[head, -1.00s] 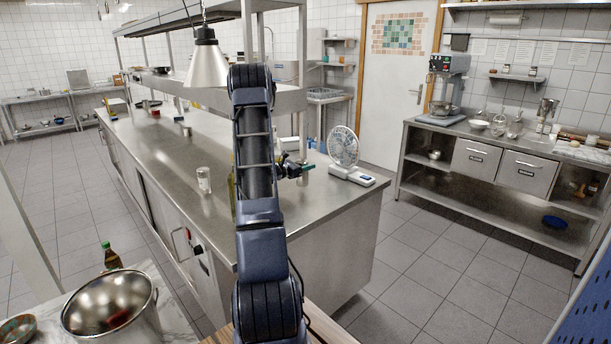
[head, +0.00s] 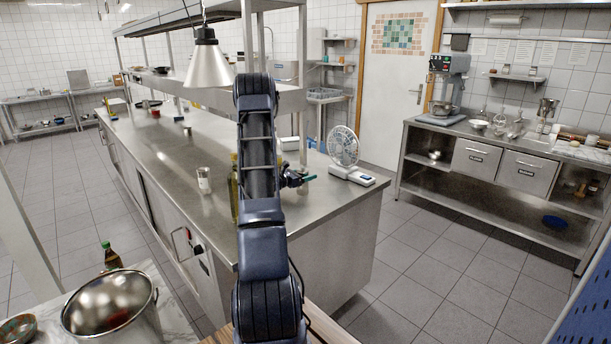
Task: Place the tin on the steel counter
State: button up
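A small metallic cylinder with a pale label (head: 204,180), which looks like a tin, stands upright on the long steel counter (head: 160,150) in the middle of the head view. My gripper (head: 305,180) shows only in part to the right of my arm, over the right part of this counter. Its dark body and a teal part are visible, but my forearm hides the rest. It is well to the right of the cylinder and apart from it. I cannot tell whether it is open or holds anything.
A yellowish bottle (head: 234,190) is partly hidden behind my arm. A heat lamp (head: 208,65) hangs above. A large pot (head: 110,303) and a dark bottle (head: 110,257) stand at lower left.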

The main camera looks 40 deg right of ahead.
aim_at(300, 173)
jog(key=shift+r, duration=0.2)
jog(key=shift+a, duration=0.3)
jog(key=shift+w+a+r, duration=0.15)
jog(key=shift+a+r, duration=0.05)
jog(key=shift+a, duration=0.45)
jog(key=shift+w+a+r, duration=0.15)
jog(key=shift+a, duration=0.45)
jog(key=shift+s+r, duration=0.1)
jog(key=shift+r, duration=3)
